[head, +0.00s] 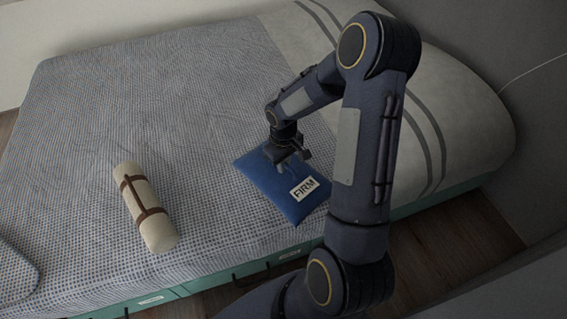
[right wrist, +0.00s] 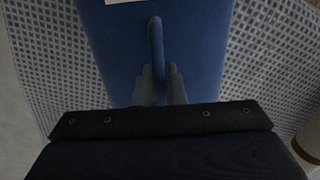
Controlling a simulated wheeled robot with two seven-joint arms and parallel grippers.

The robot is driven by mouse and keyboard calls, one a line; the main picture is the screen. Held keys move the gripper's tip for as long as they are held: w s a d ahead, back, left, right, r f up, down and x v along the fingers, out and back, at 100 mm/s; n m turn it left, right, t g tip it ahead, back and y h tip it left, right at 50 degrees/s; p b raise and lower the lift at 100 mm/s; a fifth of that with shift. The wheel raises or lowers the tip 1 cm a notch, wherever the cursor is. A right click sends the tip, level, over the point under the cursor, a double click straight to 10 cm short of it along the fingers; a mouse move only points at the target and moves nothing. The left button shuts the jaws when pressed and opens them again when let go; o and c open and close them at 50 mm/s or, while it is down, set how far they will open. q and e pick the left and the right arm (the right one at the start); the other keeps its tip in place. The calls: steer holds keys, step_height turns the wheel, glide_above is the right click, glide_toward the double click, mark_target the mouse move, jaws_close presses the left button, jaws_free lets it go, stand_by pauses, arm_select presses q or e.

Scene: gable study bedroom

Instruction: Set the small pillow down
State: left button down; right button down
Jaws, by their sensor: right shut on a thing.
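The small pillow (head: 270,194) is blue with a white label reading FIRM. It lies flat on or just above the bed at its near edge in the head view; I cannot tell whether it touches. In the right wrist view the gripper (right wrist: 159,88) is shut on a raised blue strap (right wrist: 155,45) of the pillow (right wrist: 195,45). The label is cut off at the top of that view. My left gripper is not in view.
The bed (head: 150,90) has a blue-and-white checked cover and a teal base with drawers. A cream roll with brown straps (head: 146,205) lies left of the pillow. Another cushion (head: 15,275) is at the left edge. The cover between roll and pillow is clear.

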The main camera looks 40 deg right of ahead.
steer(key=c, duration=1.5)
jaws_free()
steer(key=shift+f, duration=0.1)
steer(key=shift+r, duration=0.35)
step_height(320, 180, up, 12)
steer(key=p, duration=0.4)
steer(key=shift+f, duration=0.15)
